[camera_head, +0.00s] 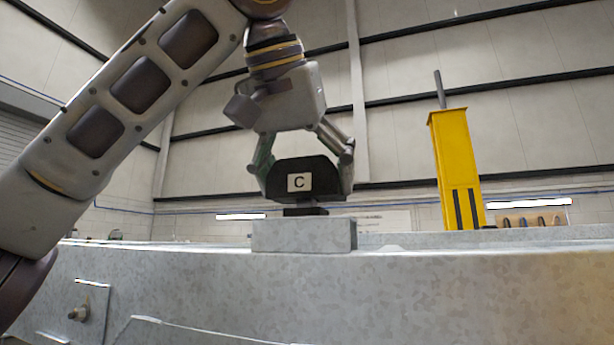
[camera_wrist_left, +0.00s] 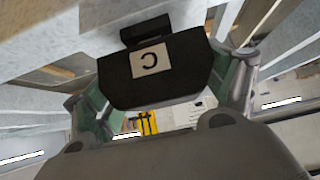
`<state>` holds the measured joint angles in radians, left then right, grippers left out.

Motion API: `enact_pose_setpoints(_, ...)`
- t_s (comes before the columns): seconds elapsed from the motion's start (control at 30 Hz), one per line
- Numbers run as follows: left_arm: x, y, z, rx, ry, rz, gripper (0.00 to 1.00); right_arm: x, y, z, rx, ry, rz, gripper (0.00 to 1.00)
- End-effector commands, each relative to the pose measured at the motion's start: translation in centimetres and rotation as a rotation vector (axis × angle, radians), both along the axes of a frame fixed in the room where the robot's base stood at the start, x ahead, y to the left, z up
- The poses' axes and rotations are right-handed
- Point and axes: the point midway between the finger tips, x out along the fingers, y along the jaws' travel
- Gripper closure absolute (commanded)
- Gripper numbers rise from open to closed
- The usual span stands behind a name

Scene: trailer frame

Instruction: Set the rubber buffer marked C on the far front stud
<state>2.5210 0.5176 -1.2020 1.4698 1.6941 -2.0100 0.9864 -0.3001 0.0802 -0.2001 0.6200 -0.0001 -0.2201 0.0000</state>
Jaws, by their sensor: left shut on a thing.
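The black rubber buffer marked C (camera_head: 322,176) is between the fingers of my left gripper (camera_head: 305,160), which is shut on it. Its white label faces the head camera. The buffer sits upright just above a grey metal block (camera_head: 305,235) on the frame, with a narrow dark foot below it. I cannot tell whether the foot touches the block or sits behind it. In the left wrist view the buffer (camera_wrist_left: 180,80) shows between the green-padded finger tips (camera_wrist_left: 160,85). No stud shows clearly under the buffer. My right gripper is not in view.
The galvanised trailer beam (camera_head: 400,285) runs across the whole head view. A bolt (camera_head: 80,313) sticks out of its face at lower left. A yellow post (camera_head: 455,165) with a dark rod stands behind at right. The space between buffer and post is clear.

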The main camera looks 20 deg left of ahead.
Motion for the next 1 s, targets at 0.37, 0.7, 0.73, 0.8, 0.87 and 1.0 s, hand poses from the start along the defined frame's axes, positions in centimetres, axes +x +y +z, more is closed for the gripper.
enact_pose_setpoints(0.37, 0.0, 0.0, -0.7, -0.001, -0.001, 0.000, 0.48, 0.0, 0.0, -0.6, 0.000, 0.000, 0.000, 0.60)
enact_pose_setpoints(0.7, 0.0, 0.0, -1.3, -0.001, -0.001, 0.000, 0.48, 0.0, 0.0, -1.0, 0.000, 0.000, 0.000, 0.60)
enact_pose_setpoints(0.73, 0.0, 0.0, -1.4, -0.001, 0.000, 0.000, 0.48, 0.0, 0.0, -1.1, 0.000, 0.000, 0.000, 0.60)
enact_pose_setpoints(0.8, 0.0, 0.0, -1.3, -0.001, 0.000, 0.001, 0.06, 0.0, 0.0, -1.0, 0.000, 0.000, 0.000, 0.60)
enact_pose_setpoints(0.87, 0.0, 0.0, -1.3, -0.001, 0.000, 0.001, 0.00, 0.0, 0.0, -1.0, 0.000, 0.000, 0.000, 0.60)
enact_pose_setpoints(1.0, 0.0, 0.0, -1.3, 0.000, 0.000, 0.000, 0.00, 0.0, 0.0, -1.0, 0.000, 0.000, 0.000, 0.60)
